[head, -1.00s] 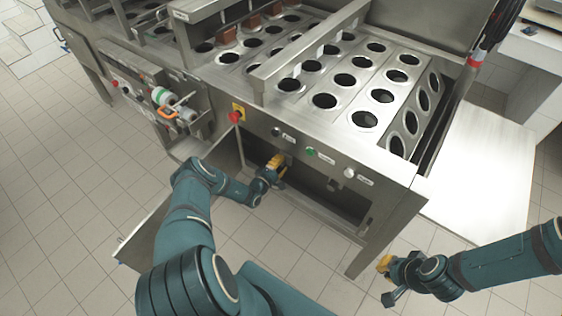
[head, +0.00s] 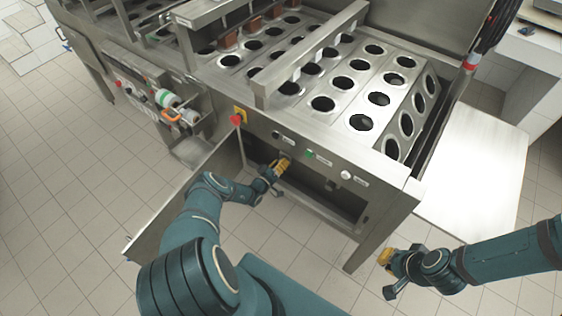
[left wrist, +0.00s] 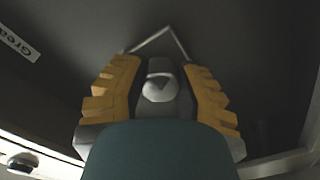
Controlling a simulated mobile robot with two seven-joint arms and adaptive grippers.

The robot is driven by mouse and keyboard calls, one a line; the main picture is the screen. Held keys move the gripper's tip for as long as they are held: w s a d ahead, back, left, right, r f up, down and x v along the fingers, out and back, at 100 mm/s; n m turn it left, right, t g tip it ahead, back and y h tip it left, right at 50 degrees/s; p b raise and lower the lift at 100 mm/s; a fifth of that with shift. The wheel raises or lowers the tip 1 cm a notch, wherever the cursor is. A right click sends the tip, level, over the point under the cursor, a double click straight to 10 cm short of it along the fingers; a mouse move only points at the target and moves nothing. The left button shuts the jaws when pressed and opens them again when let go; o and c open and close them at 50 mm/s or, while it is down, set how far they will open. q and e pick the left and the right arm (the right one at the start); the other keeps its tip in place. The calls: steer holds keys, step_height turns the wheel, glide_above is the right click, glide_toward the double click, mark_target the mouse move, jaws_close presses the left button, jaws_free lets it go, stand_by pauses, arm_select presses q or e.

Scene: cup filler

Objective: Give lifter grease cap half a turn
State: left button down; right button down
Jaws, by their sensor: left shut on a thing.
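My left gripper (head: 284,162) is at the upper edge of the open compartment under the machine's front panel. In the left wrist view its two yellow-padded fingers (left wrist: 160,90) stand on either side of a small grey rounded piece, which I take to be the lifter grease cap (left wrist: 160,86), and are shut on it. The fingers and the compartment's shadow hide most of the cap. A label (left wrist: 18,43) starting "Grea" shows beside it. My right gripper (head: 386,268) hangs in free space right of the machine's front leg; its opening is unclear.
The open compartment door (head: 185,205) stands out to the left of my left forearm. Above the compartment are a red emergency button (head: 236,120) and panel buttons (head: 309,154). The machine's leg (head: 372,240) stands between my arms. The tiled floor in front is clear.

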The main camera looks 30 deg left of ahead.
arm_select(q)
steer(key=m+p, duration=0.1)
steer(key=m, duration=0.2)
steer(key=shift+m, duration=0.3)
steer(key=shift+m+p, duration=0.65)
steer(key=shift+m, duration=0.85)
steer(key=shift+d, duration=0.1)
steer(key=c, duration=0.6)
jaws_free()
steer(key=shift+f, duration=0.1)
steer(key=shift+s, duration=0.1)
steer(key=s+a, duration=0.1)
steer(key=s, duration=1)
steer(key=shift+s, duration=0.4)
